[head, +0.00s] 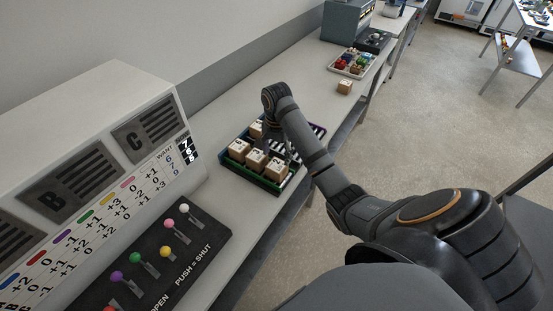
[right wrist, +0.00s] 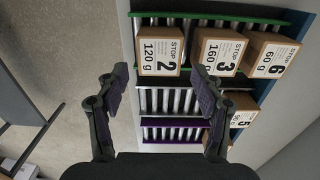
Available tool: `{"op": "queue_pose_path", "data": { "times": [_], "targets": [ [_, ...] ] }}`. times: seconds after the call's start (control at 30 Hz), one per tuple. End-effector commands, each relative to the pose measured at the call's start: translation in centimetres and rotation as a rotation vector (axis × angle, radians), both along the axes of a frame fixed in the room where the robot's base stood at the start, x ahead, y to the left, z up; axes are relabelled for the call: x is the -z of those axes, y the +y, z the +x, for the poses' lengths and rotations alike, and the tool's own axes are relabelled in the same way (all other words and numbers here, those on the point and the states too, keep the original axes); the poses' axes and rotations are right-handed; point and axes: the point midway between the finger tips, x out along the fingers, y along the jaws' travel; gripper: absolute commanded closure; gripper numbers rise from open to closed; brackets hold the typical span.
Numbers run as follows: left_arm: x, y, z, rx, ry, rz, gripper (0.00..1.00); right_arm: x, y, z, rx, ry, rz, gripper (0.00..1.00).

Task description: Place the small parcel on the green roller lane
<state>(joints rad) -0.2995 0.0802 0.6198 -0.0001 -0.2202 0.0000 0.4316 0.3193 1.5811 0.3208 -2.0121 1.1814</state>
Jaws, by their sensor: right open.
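My right gripper (right wrist: 158,85) is open and empty above the roller rack. In the right wrist view, parcels marked 2 (right wrist: 161,50), 3 (right wrist: 219,51) and 6 (right wrist: 268,54) stand in a row on the green roller lane (right wrist: 210,14). Parcel 2 is beyond the fingertips, apart from them. Parcel 5 (right wrist: 240,103) stands at the right of the lower lanes, partly behind a finger. In the head view, the green-lane row (head: 255,161) is visible; my wrist hides part of the rack. I cannot tell which parcel is the small one. My left gripper is out of view.
A lone parcel (head: 344,87) stands farther along the bench, near a tray of coloured items (head: 352,64). A lever panel (head: 148,262) and a white chart cabinet (head: 100,150) stand at the left. Bare bench (head: 295,88) lies between.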

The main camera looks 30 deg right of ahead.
Motion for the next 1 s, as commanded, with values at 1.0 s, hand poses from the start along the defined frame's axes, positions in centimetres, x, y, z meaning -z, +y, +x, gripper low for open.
{"op": "queue_pose_path", "data": {
  "times": [1.0],
  "targets": [
    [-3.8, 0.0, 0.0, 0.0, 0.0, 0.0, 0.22, -1.2, 1.4, -2.3, -0.156, -0.025, -0.021, 0.33]
  ]
}}
